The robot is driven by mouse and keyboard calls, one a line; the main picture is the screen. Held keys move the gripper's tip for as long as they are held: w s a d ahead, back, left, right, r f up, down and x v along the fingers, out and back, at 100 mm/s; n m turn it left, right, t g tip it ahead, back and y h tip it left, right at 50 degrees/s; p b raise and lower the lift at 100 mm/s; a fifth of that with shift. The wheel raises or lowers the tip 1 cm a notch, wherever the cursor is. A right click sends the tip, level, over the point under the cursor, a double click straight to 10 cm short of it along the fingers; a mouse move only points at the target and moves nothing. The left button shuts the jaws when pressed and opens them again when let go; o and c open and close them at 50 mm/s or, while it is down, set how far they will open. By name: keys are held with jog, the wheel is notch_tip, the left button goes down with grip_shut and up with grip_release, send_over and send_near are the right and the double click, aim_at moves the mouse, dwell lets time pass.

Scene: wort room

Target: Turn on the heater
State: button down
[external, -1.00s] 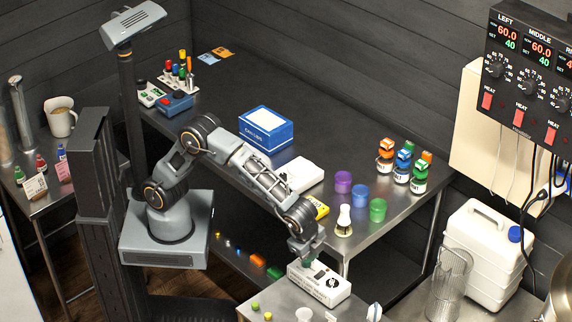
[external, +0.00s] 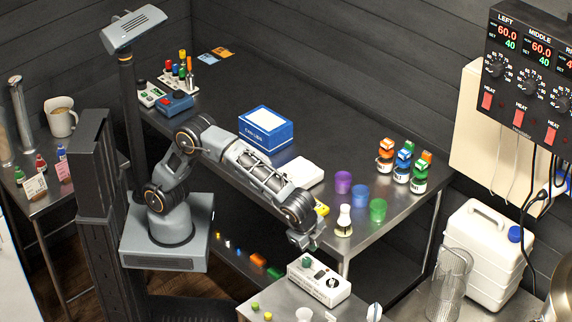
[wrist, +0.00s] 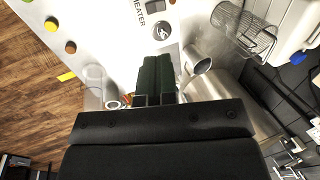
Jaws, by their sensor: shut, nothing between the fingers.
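Whether the heater is on cannot be told.
A red-switch panel (external: 528,85) hangs at the right. A wire basket (external: 449,285) and white canister (external: 488,250) stand right of the heater. A flask (external: 344,222) and coloured cups (external: 378,211) stand on the back bench.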

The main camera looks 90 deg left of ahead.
aim_at(323, 271)
jog(key=shift+w+a, duration=0.1)
jog(key=shift+w, duration=0.05)
jog(key=p+x, duration=0.1)
jog(key=x, duration=1.3)
jog(key=shift+a, duration=0.1)
